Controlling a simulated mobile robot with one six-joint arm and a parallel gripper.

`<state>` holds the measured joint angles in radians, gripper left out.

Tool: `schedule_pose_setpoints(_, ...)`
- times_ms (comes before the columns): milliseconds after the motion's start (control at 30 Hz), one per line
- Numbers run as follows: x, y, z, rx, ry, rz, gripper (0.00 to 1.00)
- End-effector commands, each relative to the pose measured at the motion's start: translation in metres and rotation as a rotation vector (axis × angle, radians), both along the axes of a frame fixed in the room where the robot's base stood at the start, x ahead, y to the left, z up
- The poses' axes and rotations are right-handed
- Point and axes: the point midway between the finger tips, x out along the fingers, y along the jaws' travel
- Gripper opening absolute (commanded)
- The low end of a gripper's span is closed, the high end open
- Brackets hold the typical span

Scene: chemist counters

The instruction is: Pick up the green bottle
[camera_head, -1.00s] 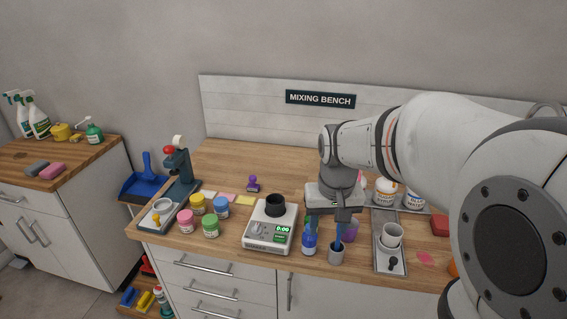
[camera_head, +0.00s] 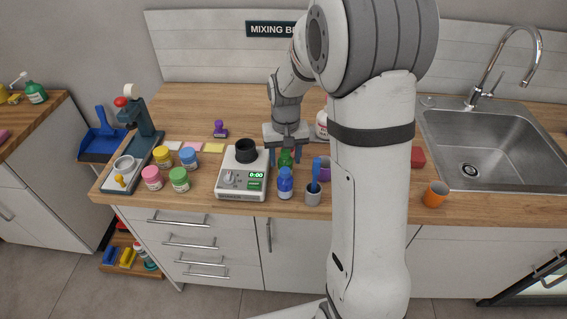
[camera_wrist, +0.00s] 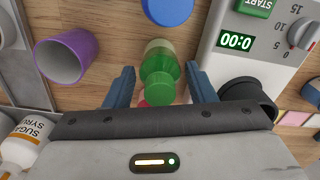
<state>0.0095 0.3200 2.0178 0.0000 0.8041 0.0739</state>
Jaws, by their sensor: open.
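The green bottle (camera_head: 286,158) stands on the wooden bench, right of the scale and behind the blue bottle (camera_head: 285,183). In the wrist view, the green bottle (camera_wrist: 160,72) shows its cap and shoulder between the two blue fingers of my gripper (camera_wrist: 159,78). The fingers are apart, with a gap on each side of the bottle. In the head view, my gripper (camera_head: 286,143) hangs over the bottle, pointing down and hiding part of its top. A pinkish thing shows just beyond the bottle, mostly hidden.
A grey cup (camera_head: 312,194) with a blue tool stands front right. A purple cup (camera_wrist: 66,56) is beside the bottle. Several lidded jars sit further left.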

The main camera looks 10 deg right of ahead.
Motion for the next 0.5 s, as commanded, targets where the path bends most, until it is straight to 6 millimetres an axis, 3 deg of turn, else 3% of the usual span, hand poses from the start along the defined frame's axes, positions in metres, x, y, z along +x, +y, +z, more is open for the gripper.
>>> schedule_pose_setpoints(100, -0.0006, 0.0003, -0.0097, 0.0, 0.001, 0.001, 0.5)
schedule_pose_setpoints(333, -0.0005, 0.0007, -0.0112, 0.0, 0.0, 0.002, 0.5)
schedule_pose_setpoints(500, -0.0004, 0.0009, -0.0109, 0.0, 0.0, 0.002, 0.37)
